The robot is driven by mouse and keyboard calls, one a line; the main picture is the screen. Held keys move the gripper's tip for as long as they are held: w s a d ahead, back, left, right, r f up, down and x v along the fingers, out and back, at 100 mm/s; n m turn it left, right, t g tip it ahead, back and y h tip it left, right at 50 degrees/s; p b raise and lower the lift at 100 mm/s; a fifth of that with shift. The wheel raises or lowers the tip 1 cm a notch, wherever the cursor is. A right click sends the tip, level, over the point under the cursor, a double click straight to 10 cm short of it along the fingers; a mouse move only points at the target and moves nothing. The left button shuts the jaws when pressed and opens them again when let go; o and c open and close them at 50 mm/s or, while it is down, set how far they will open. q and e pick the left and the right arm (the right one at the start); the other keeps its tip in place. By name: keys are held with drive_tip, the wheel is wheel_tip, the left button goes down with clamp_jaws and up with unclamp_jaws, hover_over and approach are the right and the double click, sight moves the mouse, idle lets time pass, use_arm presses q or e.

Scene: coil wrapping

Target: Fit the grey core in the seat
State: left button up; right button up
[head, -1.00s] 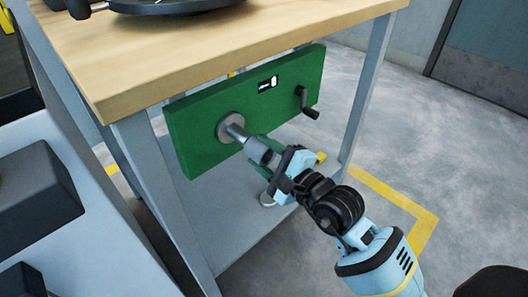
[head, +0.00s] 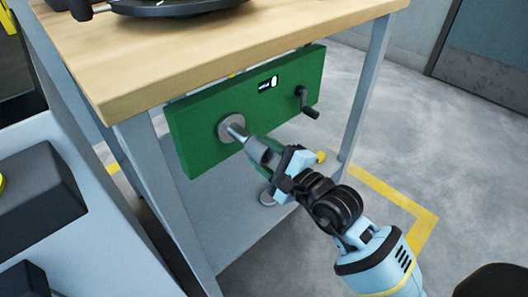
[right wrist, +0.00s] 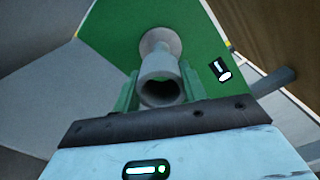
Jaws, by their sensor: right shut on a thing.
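The grey core (head: 258,150) is a short hollow cylinder. My right gripper (head: 271,158) is shut on it, in front of the green panel (head: 190,148) under the table. In the right wrist view the core (right wrist: 160,68) shows its open near end, with green fingers on both sides. A pale round flange (head: 230,127) with a metal shaft sticks out of the panel. It also shows in the right wrist view (right wrist: 160,37). The core is roughly in line with the shaft at its tip; I cannot tell whether it is around it or just before it. My left gripper is not in view.
A wooden tabletop (head: 235,55) overhangs the panel. A black crank (head: 308,105) and a small display (head: 267,85) are on the panel's right part. A table leg (head: 367,90) stands at the right. A lower shelf (head: 230,235) is below. Open floor lies to the right.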

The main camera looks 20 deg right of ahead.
sight(247, 141)
idle(0.4)
drive_tip(key=shift+x, duration=3.65)
drive_tip(key=o, duration=1)
drive_tip(key=shift+o, duration=0.2)
drive_tip(key=p+v, duration=0.2)
drive_tip(key=v, duration=0.5)
drive_tip(key=shift+s+r, duration=0.1)
drive_tip(key=shift+s+d, duration=0.15)
drive_tip(key=shift+s, duration=0.15)
